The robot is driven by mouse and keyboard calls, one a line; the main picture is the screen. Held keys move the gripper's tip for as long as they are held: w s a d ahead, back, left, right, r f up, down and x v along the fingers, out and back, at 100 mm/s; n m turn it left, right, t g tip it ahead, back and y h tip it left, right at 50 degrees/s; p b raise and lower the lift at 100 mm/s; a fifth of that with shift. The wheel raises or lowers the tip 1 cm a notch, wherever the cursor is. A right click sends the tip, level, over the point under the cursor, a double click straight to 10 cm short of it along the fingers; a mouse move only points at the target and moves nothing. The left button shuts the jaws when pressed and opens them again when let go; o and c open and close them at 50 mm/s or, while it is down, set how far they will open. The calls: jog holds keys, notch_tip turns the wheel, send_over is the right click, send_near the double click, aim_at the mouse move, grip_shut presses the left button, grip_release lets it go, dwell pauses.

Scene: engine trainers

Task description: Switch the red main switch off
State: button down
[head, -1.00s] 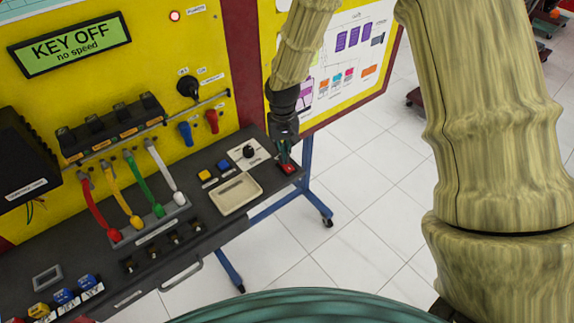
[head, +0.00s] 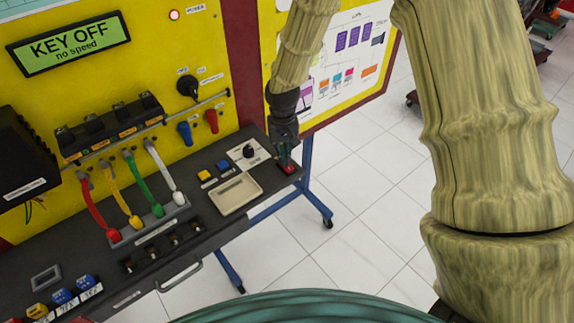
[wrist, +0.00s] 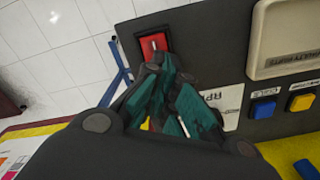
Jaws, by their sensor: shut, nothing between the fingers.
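The red main switch (head: 289,169) is a small red rocker in a dark frame at the right end of the dark panel (head: 150,286). In the wrist view the red switch (wrist: 152,47) sits just beyond the fingertips. My gripper (head: 284,158) is shut and empty, pointing down at the switch. In the wrist view the teal fingertips of my gripper (wrist: 160,62) are at the switch's near edge; I cannot tell whether they touch it. The fingers hide part of the switch in the head view. The display (head: 68,45) reads "KEY OFF, no speed".
A black knob (head: 249,152), a yellow button (head: 204,175), a blue button (head: 223,166) and a beige tray (head: 235,194) lie left of the switch. Coloured cables (head: 138,184) are further left. A red indicator lamp (head: 174,15) is lit.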

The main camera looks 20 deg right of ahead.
jog(key=shift+f, duration=0.4)
dwell(0.3)
jog(key=shift+r+p, duration=2.5)
jog(key=shift+r, duration=1.05)
jog(key=shift+f, duration=0.1)
